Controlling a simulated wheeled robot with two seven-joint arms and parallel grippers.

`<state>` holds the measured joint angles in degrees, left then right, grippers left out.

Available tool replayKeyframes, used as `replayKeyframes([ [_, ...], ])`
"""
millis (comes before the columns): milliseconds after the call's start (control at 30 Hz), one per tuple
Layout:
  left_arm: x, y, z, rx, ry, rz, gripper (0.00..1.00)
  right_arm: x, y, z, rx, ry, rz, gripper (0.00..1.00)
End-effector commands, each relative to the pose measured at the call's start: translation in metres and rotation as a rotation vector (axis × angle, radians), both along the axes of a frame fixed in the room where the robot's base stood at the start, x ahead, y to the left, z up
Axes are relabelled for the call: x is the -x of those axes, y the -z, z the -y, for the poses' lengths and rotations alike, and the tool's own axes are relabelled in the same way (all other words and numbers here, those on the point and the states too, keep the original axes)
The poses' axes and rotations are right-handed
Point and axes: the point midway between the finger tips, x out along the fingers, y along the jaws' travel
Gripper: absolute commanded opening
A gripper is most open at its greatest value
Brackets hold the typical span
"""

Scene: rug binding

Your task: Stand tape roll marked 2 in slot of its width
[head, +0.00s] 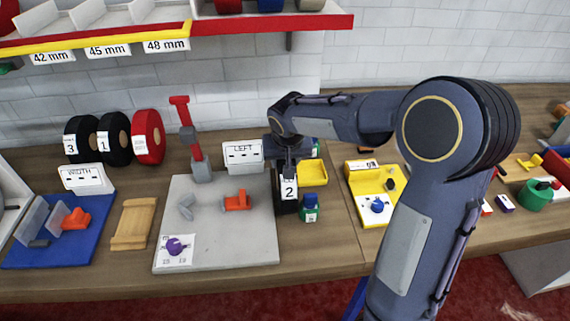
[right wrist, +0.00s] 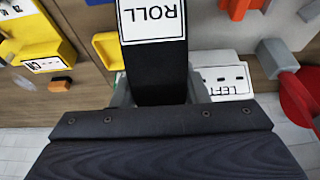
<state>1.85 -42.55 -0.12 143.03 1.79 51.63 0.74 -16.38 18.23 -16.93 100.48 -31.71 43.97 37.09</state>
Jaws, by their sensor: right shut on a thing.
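The tape roll marked 2 (head: 289,191) is black with a white label, upright at the right edge of the grey board. My right gripper (head: 289,168) is shut on it from above. In the right wrist view, the black roll (right wrist: 158,78) sits between the fingers, with a white label reading ROLL upside down. I cannot tell whether its bottom touches the table. The shelf (head: 250,24) at the upper left carries labels 42 mm (head: 52,57), 45 mm (head: 108,51) and 48 mm (head: 166,45); its slots are cut off at the top. My left gripper is out of view.
Black rolls marked 3 (head: 78,138) and 1 (head: 113,138) and a red roll (head: 149,137) stand at the back left. A blue board (head: 85,247) bears an orange piece.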

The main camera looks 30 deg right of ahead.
Motion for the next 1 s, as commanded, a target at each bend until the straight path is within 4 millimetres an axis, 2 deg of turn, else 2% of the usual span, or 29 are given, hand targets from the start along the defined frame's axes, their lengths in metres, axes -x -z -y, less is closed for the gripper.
replayKeyframes([
  [133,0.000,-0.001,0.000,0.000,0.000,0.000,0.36,0.001,0.018,-0.001,0.000,-0.002,-0.001,0.00],
  [500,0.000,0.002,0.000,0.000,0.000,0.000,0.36,0.000,0.023,-0.001,-0.001,-0.002,0.001,0.00],
  [533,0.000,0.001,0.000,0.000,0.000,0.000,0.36,0.001,0.023,-0.001,-0.001,-0.001,-0.001,0.43],
  [600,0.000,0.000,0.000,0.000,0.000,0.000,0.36,0.001,0.023,-0.001,-0.001,-0.001,-0.001,0.52],
  [700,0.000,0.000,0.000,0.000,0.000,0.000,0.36,0.001,0.023,-0.001,-0.001,-0.001,-0.001,0.62],
  [1000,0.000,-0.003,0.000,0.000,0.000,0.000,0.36,0.001,0.019,-0.001,-0.001,-0.001,-0.001,0.62],
])
